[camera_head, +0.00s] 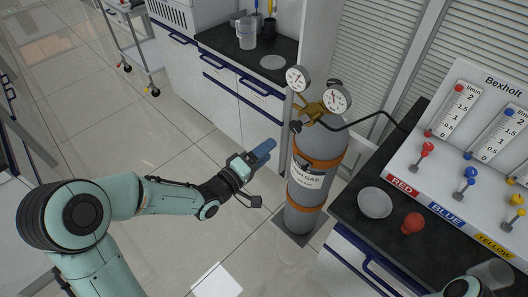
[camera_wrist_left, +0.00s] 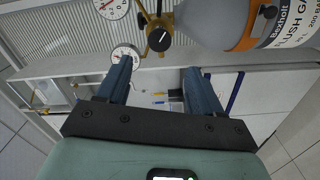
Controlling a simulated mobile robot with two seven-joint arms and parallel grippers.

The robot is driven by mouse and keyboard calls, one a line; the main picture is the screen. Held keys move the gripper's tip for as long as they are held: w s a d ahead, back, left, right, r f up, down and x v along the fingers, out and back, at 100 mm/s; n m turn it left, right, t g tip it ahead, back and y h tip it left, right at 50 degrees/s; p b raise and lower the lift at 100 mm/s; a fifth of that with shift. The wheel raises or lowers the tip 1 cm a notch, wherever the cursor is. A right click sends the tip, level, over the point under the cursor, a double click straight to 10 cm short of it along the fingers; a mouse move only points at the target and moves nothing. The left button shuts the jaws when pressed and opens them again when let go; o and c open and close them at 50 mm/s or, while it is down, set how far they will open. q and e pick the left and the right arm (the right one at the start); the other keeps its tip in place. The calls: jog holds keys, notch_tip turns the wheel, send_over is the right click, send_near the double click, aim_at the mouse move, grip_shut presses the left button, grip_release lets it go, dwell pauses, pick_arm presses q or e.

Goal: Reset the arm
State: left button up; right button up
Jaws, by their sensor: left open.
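My left arm reaches in from the left in the head view. Its gripper (camera_head: 261,173) is open with nothing between its fingers, beside the grey gas cylinder (camera_head: 328,150) and apart from it as far as I can tell. In the left wrist view the two blue fingers of the left gripper (camera_wrist_left: 158,68) stand wide apart. The cylinder (camera_wrist_left: 222,22) shows there at the upper right, with its brass valve and black knob just beyond the fingers. A teal part of my right arm shows at the bottom right of the head view; its gripper is not visible.
A black bench (camera_head: 345,208) at the right holds a flow-meter panel (camera_head: 468,140), a white dish (camera_head: 375,203) and a red knob-like object (camera_head: 412,223). A cabinet with a dark top (camera_head: 268,50) stands behind. A cart (camera_head: 133,45) is at the back left. Tiled floor is open between.

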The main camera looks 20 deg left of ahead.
dwell(0.3)
pick_arm(q)
jog(key=s+d+f+m+g+y+p, duration=0.15)
jog(key=s+f+g, duration=0.25)
jog(key=f, duration=0.8)
jog(key=s+d+f+g+y+p, duration=0.15)
jog(key=s+f+g, duration=0.25)
jog(key=f, duration=0.9)
jog(key=s+d+f+m+g, duration=0.1)
jog(key=s+f+g, duration=0.2)
jog(key=s, duration=0.4)
jog(key=s+d+f+m+g+p, duration=0.1)
jog(key=s+d+f+m+g, duration=0.1)
jog(key=s, duration=0.5)
jog(key=s+d+f+m+g+p, duration=0.1)
jog(key=s+d+f+m+g, duration=0.1)
jog(key=s+f+g, duration=0.3)
jog(key=s+f, duration=0.1)
jog(key=s, duration=0.2)
jog(key=shift+f, duration=0.2)
pick_arm(e)
notch_tip(320, 180, up, 6)
jog(key=w, duration=0.2)
jog(key=shift+w, duration=0.2)
pick_arm(q)
jog(key=shift+w+m, duration=0.1)
jog(key=shift+m, duration=0.15)
